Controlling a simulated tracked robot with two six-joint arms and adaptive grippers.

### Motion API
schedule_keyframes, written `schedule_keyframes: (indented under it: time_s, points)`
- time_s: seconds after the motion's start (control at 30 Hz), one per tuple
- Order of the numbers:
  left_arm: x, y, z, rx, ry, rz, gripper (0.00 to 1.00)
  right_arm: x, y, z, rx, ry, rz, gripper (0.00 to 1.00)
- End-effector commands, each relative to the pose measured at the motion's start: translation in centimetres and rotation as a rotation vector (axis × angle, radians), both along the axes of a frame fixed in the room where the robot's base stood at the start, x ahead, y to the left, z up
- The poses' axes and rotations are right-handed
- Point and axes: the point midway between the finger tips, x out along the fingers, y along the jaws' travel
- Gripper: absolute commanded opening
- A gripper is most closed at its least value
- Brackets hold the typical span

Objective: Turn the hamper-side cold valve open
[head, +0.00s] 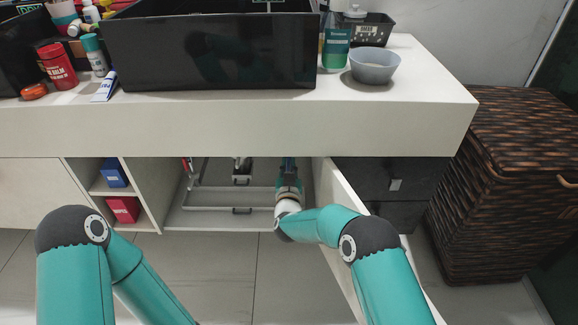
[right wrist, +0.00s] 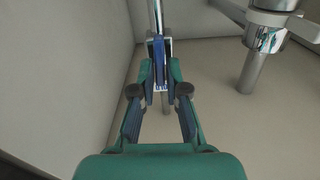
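The cold valve's blue handle (right wrist: 159,58) is on a thin metal pipe inside the open cabinet. In the right wrist view it stands lengthwise between the fingertips of my right gripper (right wrist: 160,75), whose fingers converge and appear closed on its sides. In the head view my right gripper (head: 289,183) reaches under the counter, with a bit of blue (head: 289,163) at its tips; the counter edge hides the rest of the valve. My left arm bends down out of the bottom of the head view, so its gripper is not seen.
A woven hamper (head: 513,180) stands at the right. An open cabinet door (head: 340,205) is beside my right arm. A chrome drain pipe (right wrist: 257,70) is right of the valve in the wrist view. A red part (head: 187,168) shows at the cabinet's left. The counter (head: 240,130) overhangs the opening.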

Motion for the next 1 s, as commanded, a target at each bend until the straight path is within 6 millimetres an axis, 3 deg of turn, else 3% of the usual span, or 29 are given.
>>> schedule_keyframes:
  time_s: [0.73, 0.77, 0.9, 1.0]
  points:
    - [0.00, 0.00, -0.36, 0.000, 0.000, 0.000, 0.42, 0.07, 0.05, 0.17, -0.072, -0.003, 0.000, 0.00]
    - [0.00, 0.00, -0.36, 0.000, 0.000, 0.000, 0.42, 0.07, 0.05, 0.17, -0.072, -0.003, 0.000, 0.16]
    - [0.00, 0.00, -0.36, 0.000, 0.000, 0.000, 0.42, 0.05, 0.05, 0.13, -0.072, -0.002, 0.000, 0.39]
    - [0.01, 0.00, -0.36, 0.000, 0.000, 0.000, 0.42, 0.03, 0.06, 0.08, -0.072, -0.002, 0.000, 0.39]
